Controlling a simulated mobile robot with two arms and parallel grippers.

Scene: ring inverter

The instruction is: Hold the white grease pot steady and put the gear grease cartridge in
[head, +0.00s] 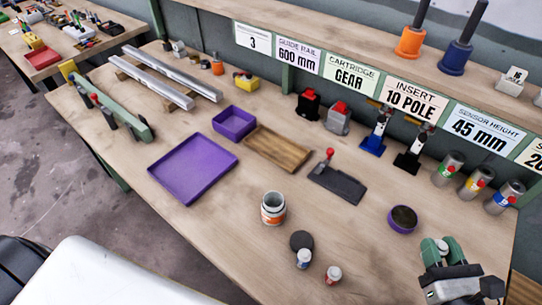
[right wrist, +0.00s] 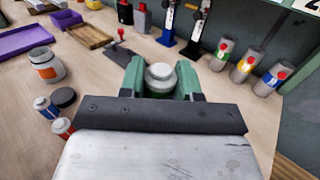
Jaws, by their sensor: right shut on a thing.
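The white grease pot (head: 273,208) has an orange band and stands open and upright on the bench; it also shows in the right wrist view (right wrist: 46,65). No gripper touches it. My right gripper (head: 442,248) is at the lower right, with green fingers shut on a pale, round-topped thing (right wrist: 160,76). Two small white-topped cylinders, one blue-banded (head: 304,259) and one red-banded (head: 333,275), stand in front of the pot. My left gripper is not in view.
A dark disc (head: 302,241) lies near the pot. A purple round dish (head: 403,220) is left of my right gripper. Several silver canisters (head: 449,169) stand at the right. A purple tray (head: 192,170), wooden tray (head: 262,154) and dark fixture (head: 338,187) lie behind.

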